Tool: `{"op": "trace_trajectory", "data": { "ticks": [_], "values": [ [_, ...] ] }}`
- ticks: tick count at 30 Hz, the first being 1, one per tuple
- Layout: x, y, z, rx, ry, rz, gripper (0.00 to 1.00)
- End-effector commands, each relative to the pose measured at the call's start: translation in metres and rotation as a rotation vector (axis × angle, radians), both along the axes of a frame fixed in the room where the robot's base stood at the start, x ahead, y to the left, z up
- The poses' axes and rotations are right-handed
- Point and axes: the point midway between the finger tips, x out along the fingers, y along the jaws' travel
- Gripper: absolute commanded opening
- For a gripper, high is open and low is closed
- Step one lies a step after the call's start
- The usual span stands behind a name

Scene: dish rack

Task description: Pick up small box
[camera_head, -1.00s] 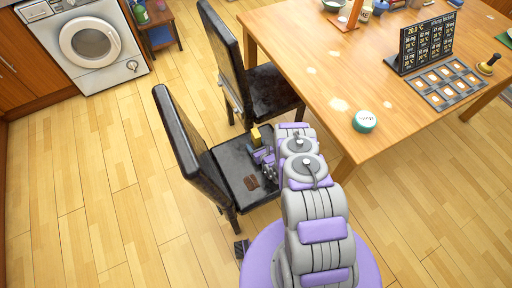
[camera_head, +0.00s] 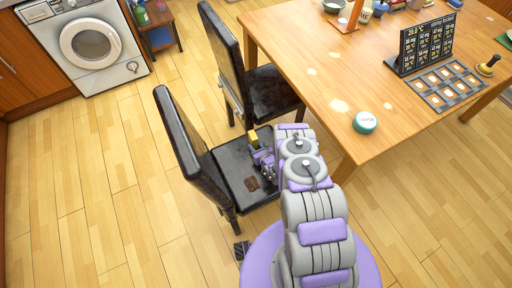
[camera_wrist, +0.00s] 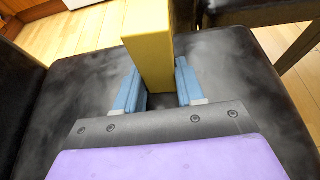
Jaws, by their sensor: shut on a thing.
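The small box (camera_wrist: 150,45) is yellow and stands between the two blue fingers of my gripper (camera_wrist: 157,88) in the wrist view. My gripper is shut on it, over the seat of a black chair (camera_wrist: 235,70). In the head view the small box (camera_head: 253,137) shows as a yellow block at the end of my gripper (camera_head: 258,151), above the near chair's seat (camera_head: 232,165). The box's lower end is hidden behind the gripper body, and I cannot tell whether it touches the seat.
A brown flat item (camera_head: 252,183) lies on the same seat. The chair's tall backrest (camera_head: 178,133) rises at the left. The wooden table (camera_head: 300,50) is close on the right, with a green round tin (camera_head: 365,122) near its edge. A second black chair (camera_head: 272,90) stands behind.

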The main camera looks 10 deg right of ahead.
Motion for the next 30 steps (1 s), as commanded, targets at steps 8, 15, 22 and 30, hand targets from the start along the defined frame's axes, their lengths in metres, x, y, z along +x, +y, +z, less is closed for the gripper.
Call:
{"op": "trace_trajectory", "data": {
  "ticks": [8,15,22,30],
  "values": [
    [0.0,0.0,0.032,0.001,0.001,0.001,0.05],
    [0.0,0.0,0.075,0.001,-0.001,0.0,0.05],
    [0.001,0.0,0.097,0.0,-0.003,0.0,0.05],
    [0.008,0.0,0.11,0.0,-0.001,0.0,0.05]
  ]
}}
